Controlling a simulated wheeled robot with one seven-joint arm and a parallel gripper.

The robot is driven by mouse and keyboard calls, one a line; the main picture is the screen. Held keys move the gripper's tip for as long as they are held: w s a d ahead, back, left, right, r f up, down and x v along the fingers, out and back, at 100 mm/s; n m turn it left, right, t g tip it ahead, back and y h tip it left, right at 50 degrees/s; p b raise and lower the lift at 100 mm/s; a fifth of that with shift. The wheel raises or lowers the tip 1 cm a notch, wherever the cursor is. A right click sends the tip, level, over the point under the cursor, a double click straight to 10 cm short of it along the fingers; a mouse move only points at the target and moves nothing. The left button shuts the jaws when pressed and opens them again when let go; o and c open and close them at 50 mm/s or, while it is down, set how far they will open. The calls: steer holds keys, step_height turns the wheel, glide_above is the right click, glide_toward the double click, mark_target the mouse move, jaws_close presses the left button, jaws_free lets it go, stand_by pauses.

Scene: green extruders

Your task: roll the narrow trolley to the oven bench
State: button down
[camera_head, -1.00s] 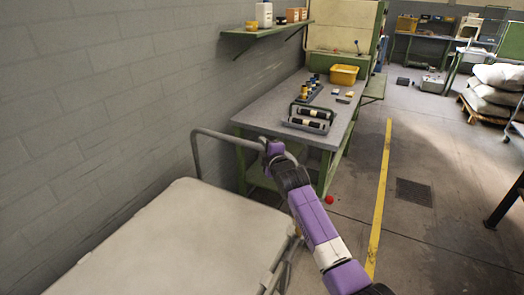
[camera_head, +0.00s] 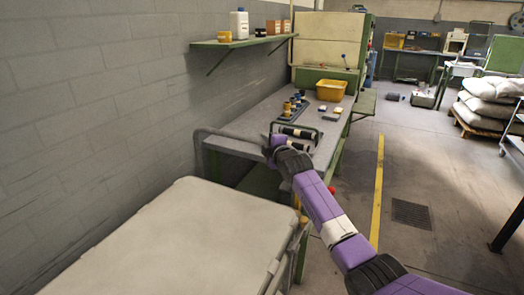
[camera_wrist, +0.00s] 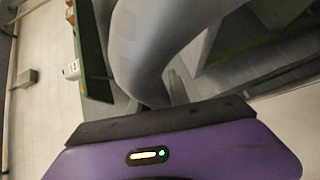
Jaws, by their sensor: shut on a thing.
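The trolley (camera_head: 165,245) has a pale cream top and fills the lower left of the head view. Its grey tube handle (camera_head: 225,134) rises at the far end, in front of the near workbench. My gripper (camera_head: 274,147) is shut on the right part of this handle. In the wrist view the grey tube (camera_wrist: 150,45) passes close in front of my gripper; the fingertips are not clear there. A bench (camera_head: 418,53) against the back wall carries a box-shaped appliance (camera_head: 455,42) that may be an oven.
The near workbench (camera_head: 240,125), with a yellow bin (camera_head: 331,90), stands close beyond the handle along the left wall. A wall shelf (camera_head: 240,42) is above. Sacks (camera_head: 485,103) and a rack stand at right. Floor around the yellow line (camera_head: 378,190) is mostly clear.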

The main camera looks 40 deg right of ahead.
steer(key=shift+w+d, duration=0.2)
steer(key=shift+d, duration=0.65)
steer(key=c, duration=1.2)
jaws_free()
steer(key=shift+c, duration=0.2)
steer(key=v, duration=0.7)
steer(key=shift+s+a, duration=0.15)
steer(key=shift+s, duration=0.2)
steer(key=shift+s, duration=0.1)
